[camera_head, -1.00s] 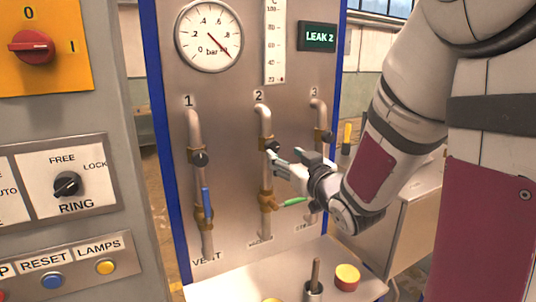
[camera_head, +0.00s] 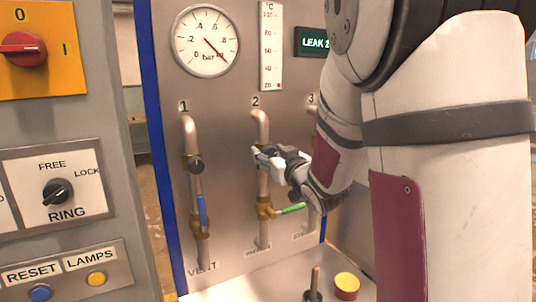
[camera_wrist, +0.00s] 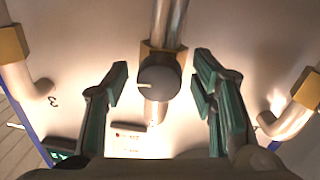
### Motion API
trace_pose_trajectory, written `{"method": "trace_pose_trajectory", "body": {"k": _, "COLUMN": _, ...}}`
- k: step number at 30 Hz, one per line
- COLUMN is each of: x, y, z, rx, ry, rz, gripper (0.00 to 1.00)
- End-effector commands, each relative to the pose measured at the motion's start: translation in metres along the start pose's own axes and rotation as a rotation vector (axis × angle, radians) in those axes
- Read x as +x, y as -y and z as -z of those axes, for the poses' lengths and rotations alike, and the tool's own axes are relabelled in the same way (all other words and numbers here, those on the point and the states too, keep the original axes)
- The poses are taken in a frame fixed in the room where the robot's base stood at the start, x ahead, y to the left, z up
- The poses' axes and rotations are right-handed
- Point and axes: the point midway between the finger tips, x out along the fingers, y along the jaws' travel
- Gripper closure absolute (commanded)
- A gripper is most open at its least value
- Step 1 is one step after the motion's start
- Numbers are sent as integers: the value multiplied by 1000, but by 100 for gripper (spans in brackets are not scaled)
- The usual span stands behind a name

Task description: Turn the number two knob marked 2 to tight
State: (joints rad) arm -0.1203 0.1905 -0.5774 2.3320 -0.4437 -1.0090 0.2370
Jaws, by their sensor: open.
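The number two knob (camera_wrist: 159,84) is a round dark grey cap with a pale line mark, on a brass fitting (camera_wrist: 155,56). In the wrist view it sits between the two green-padded fingers of my gripper (camera_wrist: 161,80). The fingers are open, one on each side, with a gap on both sides. In the head view my gripper (camera_head: 262,153) is at the upper part of pipe 2 (camera_head: 262,125) and hides the knob. How deep the fingers reach around it I cannot tell. The display (camera_head: 314,42) reads "LEAK 2", partly hidden by my arm.
Pipe 1 has its own dark knob (camera_head: 196,165) and a blue lever (camera_head: 202,212). A green lever (camera_head: 291,209) sticks out below my gripper. A yellow-topped button (camera_head: 347,284) and a metal post (camera_head: 315,281) stand on the ledge. A control panel (camera_head: 50,190) is at left.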

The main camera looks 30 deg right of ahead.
Motion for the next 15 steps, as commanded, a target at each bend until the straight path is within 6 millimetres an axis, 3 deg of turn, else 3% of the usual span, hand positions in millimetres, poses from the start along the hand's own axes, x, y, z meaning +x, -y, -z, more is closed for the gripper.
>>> {"method": "trace_pose_trajectory", "body": {"k": 7, "x": 1, "y": 0, "z": 0, "rx": 1, "ry": 0, "rz": 0, "gripper": 48}}
{"method": "trace_pose_trajectory", "body": {"k": 13, "x": 0, "y": 0, "z": 0, "rx": 1, "ry": 0, "rz": 0, "gripper": 93}}
{"method": "trace_pose_trajectory", "body": {"k": 15, "x": 0, "y": 0, "z": 0, "rx": 1, "ry": 0, "rz": 0, "gripper": 96}}
